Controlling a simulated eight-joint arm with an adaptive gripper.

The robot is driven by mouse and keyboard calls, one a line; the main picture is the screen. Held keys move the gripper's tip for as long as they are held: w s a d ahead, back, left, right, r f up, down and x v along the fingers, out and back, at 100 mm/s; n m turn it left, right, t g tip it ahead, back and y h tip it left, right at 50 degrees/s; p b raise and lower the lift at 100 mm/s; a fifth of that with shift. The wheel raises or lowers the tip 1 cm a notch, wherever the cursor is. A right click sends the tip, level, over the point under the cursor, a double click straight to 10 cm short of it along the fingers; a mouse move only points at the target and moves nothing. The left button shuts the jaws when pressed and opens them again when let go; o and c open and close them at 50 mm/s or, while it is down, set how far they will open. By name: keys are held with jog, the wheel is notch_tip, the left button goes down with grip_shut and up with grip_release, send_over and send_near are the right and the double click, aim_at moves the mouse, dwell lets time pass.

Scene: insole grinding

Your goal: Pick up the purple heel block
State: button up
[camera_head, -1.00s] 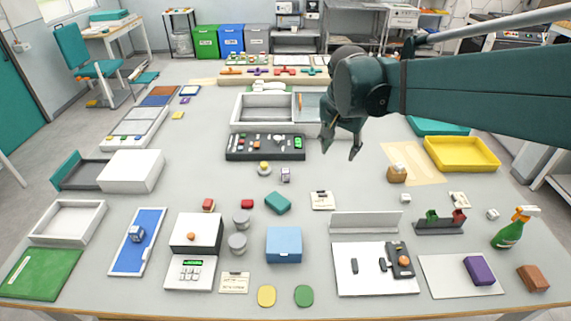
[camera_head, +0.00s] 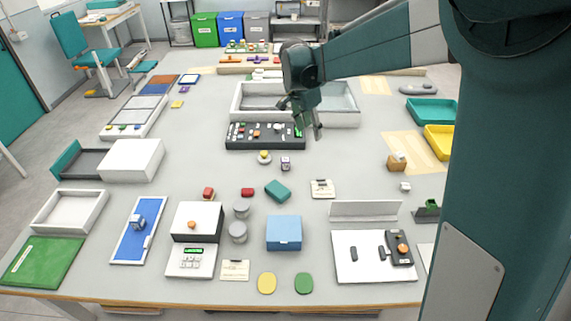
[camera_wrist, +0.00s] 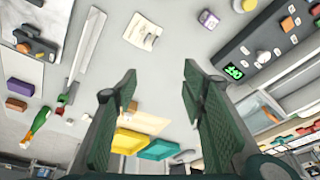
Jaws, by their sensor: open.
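The purple heel block is hidden behind my own arm in the head view. In the wrist view a small purple block (camera_wrist: 15,104) shows at the left edge, beside a brown block (camera_wrist: 20,87). My gripper (camera_head: 317,133) hangs over the far middle of the table, just right of the black control panel (camera_head: 250,136). Its two fingers (camera_wrist: 158,85) are spread wide with nothing between them. The gripper is far from the purple block.
A green spray bottle (camera_wrist: 38,122) stands near the purple block. A white upright panel (camera_head: 365,210) stands behind a white board (camera_head: 345,272) with small dark parts. A blue box (camera_head: 284,235) is at front middle. The yellow tray (camera_head: 438,140) lies at right.

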jog(key=w+a+f+m+g, duration=0.1)
jog(key=w+a+f+m, duration=0.2)
jog(key=w+a+f, duration=0.4)
jog(key=m+h, duration=0.2)
jog(key=m, duration=0.1)
send_over(285, 159)
jog(key=a, duration=0.3)
notch_tip(285, 159, down, 13)
jog(key=shift+s+d+g, duration=0.25)
jog(key=shift+g, duration=0.15)
jog(key=shift+r, duration=0.1)
jog(key=shift+x, duration=1.3)
jog(key=shift+b+x, duration=0.35)
jog(key=shift+x, duration=2.25)
jog(key=shift+a, duration=0.1)
